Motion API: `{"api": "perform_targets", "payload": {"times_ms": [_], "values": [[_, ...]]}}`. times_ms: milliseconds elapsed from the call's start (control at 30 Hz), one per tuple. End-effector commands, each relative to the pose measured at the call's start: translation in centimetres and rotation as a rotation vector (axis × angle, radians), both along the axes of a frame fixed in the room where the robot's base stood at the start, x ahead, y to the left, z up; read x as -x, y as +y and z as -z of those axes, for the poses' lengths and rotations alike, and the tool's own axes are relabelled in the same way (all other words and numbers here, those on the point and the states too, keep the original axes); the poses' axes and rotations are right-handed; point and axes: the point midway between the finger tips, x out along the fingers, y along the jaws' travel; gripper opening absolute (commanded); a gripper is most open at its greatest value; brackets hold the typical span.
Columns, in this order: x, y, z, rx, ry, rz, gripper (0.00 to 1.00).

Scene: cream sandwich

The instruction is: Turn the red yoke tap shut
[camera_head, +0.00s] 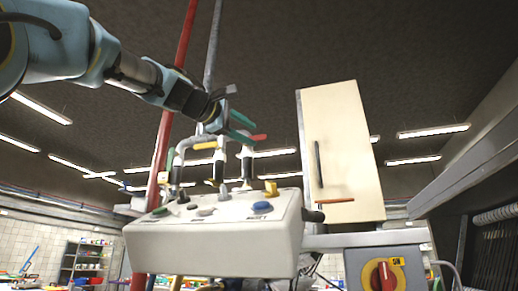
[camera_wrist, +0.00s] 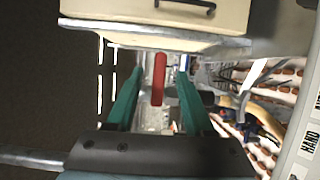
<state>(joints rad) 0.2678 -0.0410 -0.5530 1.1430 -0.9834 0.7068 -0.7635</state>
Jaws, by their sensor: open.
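The red yoke tap (camera_head: 258,138) sits on a pipe above the white control box in the head view. In the wrist view its red handle (camera_wrist: 159,80) stands lengthwise between my two green fingers, with gaps on both sides. My gripper (camera_head: 243,127) is open at the tap, and its fingers reach in from the left in the head view. In the wrist view my gripper (camera_wrist: 160,75) straddles the handle without visibly touching it. The tap's body is partly hidden behind the fingers in the head view.
A yellow-handled tap (camera_head: 204,146) stands just left of the red one. The white control box (camera_head: 215,250) with several knobs lies below. A cream cabinet (camera_head: 338,140) hangs to the right, close ahead in the wrist view. A red pipe (camera_head: 183,50) rises behind my arm.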

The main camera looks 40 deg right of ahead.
Motion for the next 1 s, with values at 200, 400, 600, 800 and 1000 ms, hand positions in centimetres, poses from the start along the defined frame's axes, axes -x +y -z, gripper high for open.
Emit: {"api": "perform_targets", "payload": {"times_ms": [200, 400, 600, 800, 1000], "values": [[0.5, 2.5, 0.2, 0.001, -0.002, 0.000, 0.53], [0.6, 3.0, 0.0, 0.000, 0.000, 0.001, 0.53], [0.6, 2.9, 0.0, 0.000, -0.001, 0.001, 0.53], [0.6, 2.9, 0.0, 0.000, 0.000, 0.001, 0.53], [0.6, 2.9, 0.0, 0.000, -0.001, 0.001, 0.53]]}}
